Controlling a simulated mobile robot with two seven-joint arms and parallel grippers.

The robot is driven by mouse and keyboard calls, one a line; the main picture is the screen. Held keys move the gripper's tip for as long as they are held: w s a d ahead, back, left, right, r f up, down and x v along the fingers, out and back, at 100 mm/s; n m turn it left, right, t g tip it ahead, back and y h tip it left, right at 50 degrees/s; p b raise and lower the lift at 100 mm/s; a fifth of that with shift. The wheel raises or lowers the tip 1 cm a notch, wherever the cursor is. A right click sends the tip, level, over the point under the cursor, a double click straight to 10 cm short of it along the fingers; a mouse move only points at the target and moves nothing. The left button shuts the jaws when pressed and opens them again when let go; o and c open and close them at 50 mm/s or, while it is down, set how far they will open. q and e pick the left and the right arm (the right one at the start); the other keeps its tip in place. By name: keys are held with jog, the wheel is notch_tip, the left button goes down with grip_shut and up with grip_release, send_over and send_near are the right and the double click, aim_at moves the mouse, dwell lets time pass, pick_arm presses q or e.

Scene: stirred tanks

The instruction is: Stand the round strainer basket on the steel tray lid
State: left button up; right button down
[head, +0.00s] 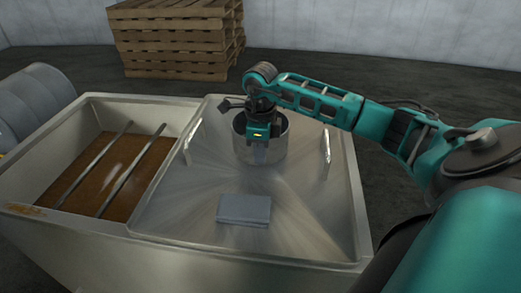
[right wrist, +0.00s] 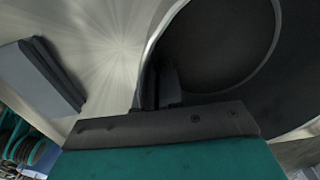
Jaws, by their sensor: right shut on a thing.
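The round strainer basket (head: 279,148) is a grey steel cylinder over the far middle of the steel tray lid (head: 175,205). My right gripper (head: 258,150) reaches down from above and is shut on the basket's near wall. In the right wrist view, the basket (right wrist: 215,45) shows as a large dark round opening with a pale rim, and my right gripper (right wrist: 160,92) is at that rim. The basket looks upright. I cannot tell whether its base touches the lid. My left gripper is not in view.
A flat grey block (head: 244,209) lies on the near part of the lid. Two upright handles (head: 326,152) (head: 193,139) flank the basket. An open tank bay (head: 75,165) with brown contents and two bars is on the left. Pallets (head: 175,40) stand behind.

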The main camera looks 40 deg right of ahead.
jog(key=c, duration=1.7)
grip_release()
jog(key=shift+f, duration=0.1)
jog(key=o, duration=0.4)
jog(key=shift+o, duration=0.2)
notch_tip(320, 180, up, 12)
jog(key=p, duration=0.2)
jog(key=shift+r+p, duration=0.25)
jog(key=shift+p, duration=0.15)
jog(key=shift+f, duration=0.1)
